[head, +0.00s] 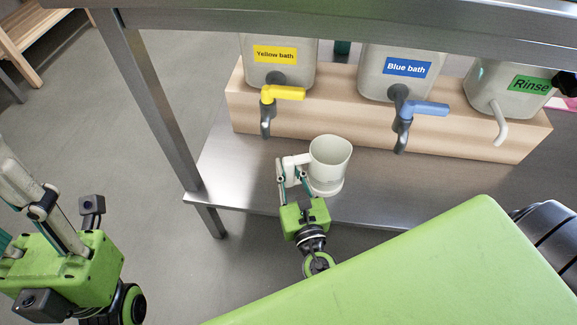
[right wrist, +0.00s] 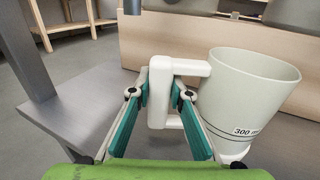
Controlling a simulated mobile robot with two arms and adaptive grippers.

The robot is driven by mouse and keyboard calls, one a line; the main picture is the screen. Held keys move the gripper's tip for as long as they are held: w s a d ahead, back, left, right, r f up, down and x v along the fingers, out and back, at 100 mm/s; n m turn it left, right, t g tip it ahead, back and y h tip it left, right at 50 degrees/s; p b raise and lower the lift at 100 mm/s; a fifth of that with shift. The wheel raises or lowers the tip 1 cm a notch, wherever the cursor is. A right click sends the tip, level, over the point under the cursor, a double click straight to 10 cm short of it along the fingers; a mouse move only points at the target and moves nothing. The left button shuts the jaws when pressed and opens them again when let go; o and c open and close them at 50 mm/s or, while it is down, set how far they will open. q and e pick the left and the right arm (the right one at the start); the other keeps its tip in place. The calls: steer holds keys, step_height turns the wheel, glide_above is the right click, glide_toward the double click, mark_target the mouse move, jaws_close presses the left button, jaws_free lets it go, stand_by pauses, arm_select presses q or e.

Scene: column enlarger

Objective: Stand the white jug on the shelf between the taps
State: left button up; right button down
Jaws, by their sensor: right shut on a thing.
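The white jug (head: 329,165) is upright over the front part of the metal shelf (head: 240,180), its open mouth facing up. In the head view it lies between the yellow tap (head: 283,94) and the blue tap (head: 425,108), nearer the yellow one and in front of both. My right gripper (head: 291,172) is shut on its handle, to the left of the body. The right wrist view shows the handle (right wrist: 160,95) between the fingers and a "300 m" mark on the jug. I cannot tell whether its base touches the shelf. My left gripper (head: 40,215) is partly cut off at lower left.
Yellow bath (head: 275,54), Blue bath (head: 405,68) and Rinse (head: 510,90) containers stand on a wooden block (head: 340,117). A metal post (head: 150,90) rises left of the shelf. The shelf left of the jug is clear.

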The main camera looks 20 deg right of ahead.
steer(key=c, duration=1.8)
jaws_free()
steer(key=shift+s+a, duration=0.2)
steer(key=shift+s, duration=1.15)
steer(key=shift+s+a, duration=0.25)
steer(key=shift+s, duration=1.05)
steer(key=shift+s+a, duration=0.2)
steer(key=shift+s, duration=1.15)
steer(key=shift+s, duration=0.1)
steer(key=s, duration=0.4)
steer(key=s+a, duration=0.1)
steer(key=s, duration=0.2)
steer(key=s+a, duration=0.1)
steer(key=s, duration=0.3)
steer(key=shift+s, duration=0.35)
